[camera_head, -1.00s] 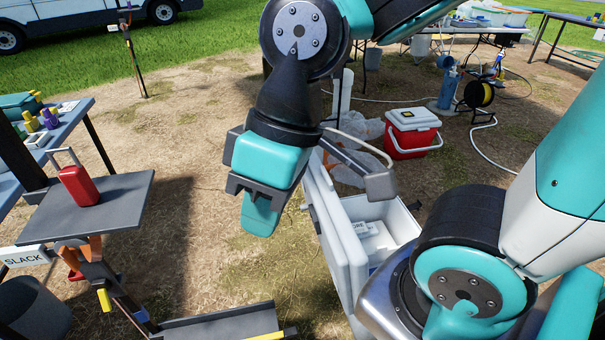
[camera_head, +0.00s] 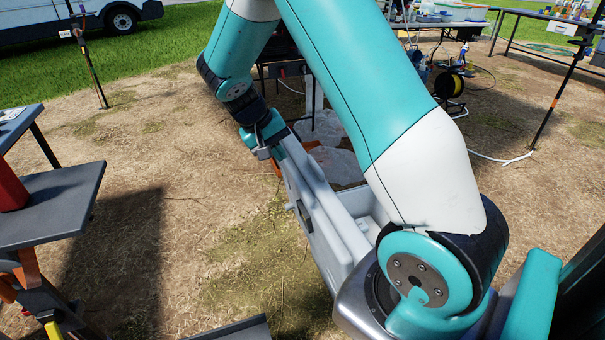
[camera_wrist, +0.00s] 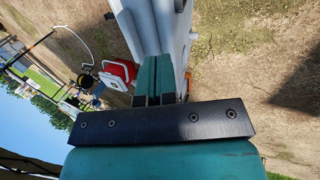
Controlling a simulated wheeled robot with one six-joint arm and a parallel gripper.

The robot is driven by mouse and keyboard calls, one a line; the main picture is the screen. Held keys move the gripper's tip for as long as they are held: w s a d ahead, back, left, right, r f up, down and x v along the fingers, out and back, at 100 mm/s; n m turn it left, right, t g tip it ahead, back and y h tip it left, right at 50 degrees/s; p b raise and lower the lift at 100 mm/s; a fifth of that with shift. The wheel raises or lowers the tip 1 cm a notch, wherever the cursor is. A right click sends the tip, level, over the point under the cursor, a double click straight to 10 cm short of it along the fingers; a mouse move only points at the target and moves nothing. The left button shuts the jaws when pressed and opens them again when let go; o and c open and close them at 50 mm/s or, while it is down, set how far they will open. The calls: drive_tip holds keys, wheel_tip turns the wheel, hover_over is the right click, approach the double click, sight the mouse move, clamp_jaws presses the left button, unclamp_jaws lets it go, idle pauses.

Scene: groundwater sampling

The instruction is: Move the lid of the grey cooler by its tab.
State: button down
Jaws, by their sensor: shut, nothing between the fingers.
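The grey cooler's lid (camera_head: 322,222) stands raised, a long pale panel showing its broad face, with a small dark patch on it. A bit of the cooler's body (camera_head: 366,207) shows to its right; the rest is hidden behind my arm. My gripper (camera_head: 268,148) is at the far end of the lid, close against it in the picture. In the wrist view, my gripper (camera_wrist: 154,64) has its two green fingers together and empty, overlapping the pale lid (camera_wrist: 180,50). I cannot tell whether they touch it. The tab is not clearly visible.
A grey side shelf (camera_head: 60,205) with a red object (camera_head: 10,188) is at left. A red cooler with a white lid (camera_wrist: 118,72) stands beyond in the wrist view. A cable reel (camera_head: 449,85) is farther back. Bare ground (camera_head: 200,215) lies open left of the lid.

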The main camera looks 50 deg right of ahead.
sight(317, 180)
drive_tip(key=s+d+f, duration=0.1)
drive_tip(key=d+f, duration=0.1)
drive_tip(key=s+d+f, duration=0.1)
drive_tip(key=d+f, duration=0.1)
drive_tip(key=f, duration=0.1)
drive_tip(key=s+d+f, duration=0.1)
drive_tip(key=d+f, duration=0.1)
drive_tip(key=f, duration=0.1)
drive_tip(key=shift+s+d, duration=0.15)
drive_tip(key=shift+d, duration=0.2)
drive_tip(key=shift+s+d, duration=0.2)
drive_tip(key=shift+d, duration=0.15)
drive_tip(key=shift+d, duration=0.1)
